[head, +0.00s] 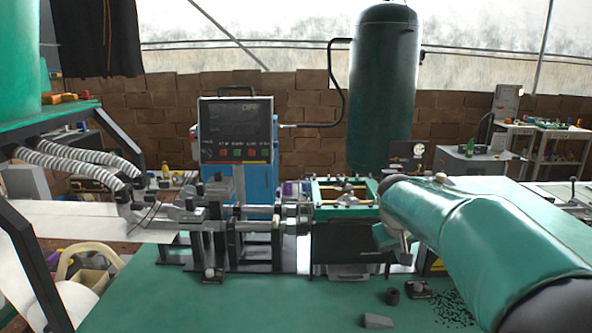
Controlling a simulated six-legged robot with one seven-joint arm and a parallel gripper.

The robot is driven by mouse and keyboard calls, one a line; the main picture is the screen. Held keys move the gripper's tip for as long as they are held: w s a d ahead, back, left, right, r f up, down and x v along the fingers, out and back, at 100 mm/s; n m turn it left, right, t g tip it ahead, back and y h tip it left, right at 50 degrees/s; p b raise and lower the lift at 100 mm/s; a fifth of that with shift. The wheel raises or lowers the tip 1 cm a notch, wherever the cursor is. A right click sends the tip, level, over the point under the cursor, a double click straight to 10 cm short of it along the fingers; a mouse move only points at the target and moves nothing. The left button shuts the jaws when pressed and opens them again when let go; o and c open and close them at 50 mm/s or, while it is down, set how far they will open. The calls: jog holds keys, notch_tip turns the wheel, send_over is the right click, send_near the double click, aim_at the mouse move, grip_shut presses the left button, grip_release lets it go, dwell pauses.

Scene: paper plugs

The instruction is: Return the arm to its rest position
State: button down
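My arm (485,240), in a green cover, reaches in from the lower right edge towards the middle of the head view. At its far end a small grey-green part, which looks like my gripper (393,242), hangs just right of the machine. The arm hides most of it, so I cannot see whether the fingers are apart or hold anything. The paper plug machine (240,235) stands across the middle of the green table (200,305). I cannot tell whether the gripper touches the machine.
A control panel (236,130) stands behind the machine and a dark green tank (383,90) behind that. A green-topped frame (50,120) with hoses (80,160) stands at the left. Small dark parts (393,296) and a grey wedge (377,321) lie at the table's front right.

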jog(key=s+a+y, duration=0.1)
jog(key=s+a, duration=0.2)
jog(key=s, duration=0.7)
jog(key=s+a+f+y, duration=0.1)
jog(key=s+a, duration=0.2)
jog(key=s, duration=0.7)
jog(key=s+a+f+m+t+y, duration=0.1)
jog(key=s+a, duration=0.2)
jog(key=s, duration=0.7)
jog(key=shift+s, duration=0.3)
